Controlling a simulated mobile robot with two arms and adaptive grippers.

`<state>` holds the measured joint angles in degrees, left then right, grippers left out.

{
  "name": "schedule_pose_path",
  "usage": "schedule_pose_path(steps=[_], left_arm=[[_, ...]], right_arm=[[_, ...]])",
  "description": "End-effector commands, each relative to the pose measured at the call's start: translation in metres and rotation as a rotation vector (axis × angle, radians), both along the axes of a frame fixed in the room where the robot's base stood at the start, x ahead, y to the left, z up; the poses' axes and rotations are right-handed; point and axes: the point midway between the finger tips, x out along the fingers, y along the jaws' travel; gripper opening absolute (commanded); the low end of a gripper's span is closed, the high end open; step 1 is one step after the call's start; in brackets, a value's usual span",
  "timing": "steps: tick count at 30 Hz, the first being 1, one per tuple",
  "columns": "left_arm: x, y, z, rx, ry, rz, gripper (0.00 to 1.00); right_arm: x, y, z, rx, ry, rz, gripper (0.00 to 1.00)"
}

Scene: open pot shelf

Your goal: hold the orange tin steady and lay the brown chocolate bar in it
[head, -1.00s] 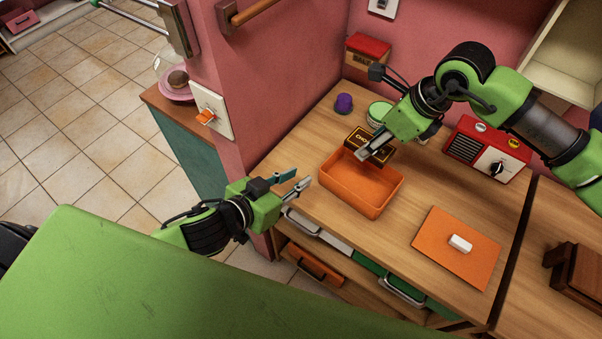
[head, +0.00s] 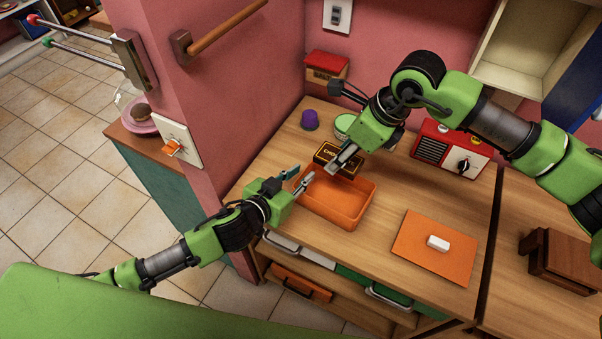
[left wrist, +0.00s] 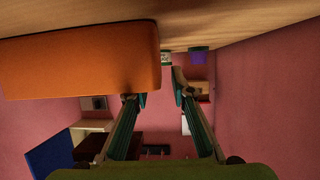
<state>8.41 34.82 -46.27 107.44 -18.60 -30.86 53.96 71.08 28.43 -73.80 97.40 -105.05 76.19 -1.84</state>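The open orange tin (head: 345,214) stands on the wooden counter and looks empty. My left gripper (head: 301,178) is open at its left corner; I cannot tell whether a finger touches it. In the left wrist view the tin's side (left wrist: 80,65) fills the upper left, beside the parted fingers (left wrist: 158,98). The dark brown chocolate bar (head: 325,153), with gold lettering, is at the tin's far edge, its face towards me. My right gripper (head: 340,165) appears shut on it, with one finger across its face; the other finger is hidden.
An orange lid (head: 420,262) with a white handle lies at the right front. A red radio (head: 450,150), a purple cup (head: 310,120), a green-white round container (head: 346,125) and a red-lidded box (head: 327,66) stand farther back. A pink wall (head: 185,90) rises on the left.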

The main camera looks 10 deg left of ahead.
Motion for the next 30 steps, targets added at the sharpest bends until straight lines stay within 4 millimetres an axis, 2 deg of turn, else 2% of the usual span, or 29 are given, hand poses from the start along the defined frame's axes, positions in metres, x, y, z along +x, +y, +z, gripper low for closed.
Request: schedule_pose_path(steps=[3, 12, 15, 21, 23, 30], left_arm=[[0.006, -0.002, -0.002, 0.0, -0.001, 0.001, 0.22], [0.007, -0.003, -0.003, 0.0, 0.0, 0.0, 0.22], [0.007, -0.003, -0.003, 0.0, 0.0, 0.0, 0.0], [0.007, -0.003, -0.003, 0.0, 0.0, 0.0, 0.0], [0.007, -0.003, -0.003, 0.0, 0.0, 0.0, 0.0], [0.007, -0.003, -0.003, 0.0, 0.0, 0.0, 0.0]], right_arm=[[0.0, 0.0, 0.0, 0.001, 0.0, 0.0, 0.11], [0.0, 0.0, 0.0, 0.001, 0.0, 0.0, 0.11], [0.0, 0.0, 0.0, 0.001, 0.0, 0.0, 0.11], [0.0, 0.0, 0.0, 0.001, 0.0, 0.0, 0.11], [0.0, 0.0, -0.006, 0.001, 0.002, 0.0, 0.11], [-0.001, 0.001, -0.044, 0.003, 0.002, -0.003, 0.11]])
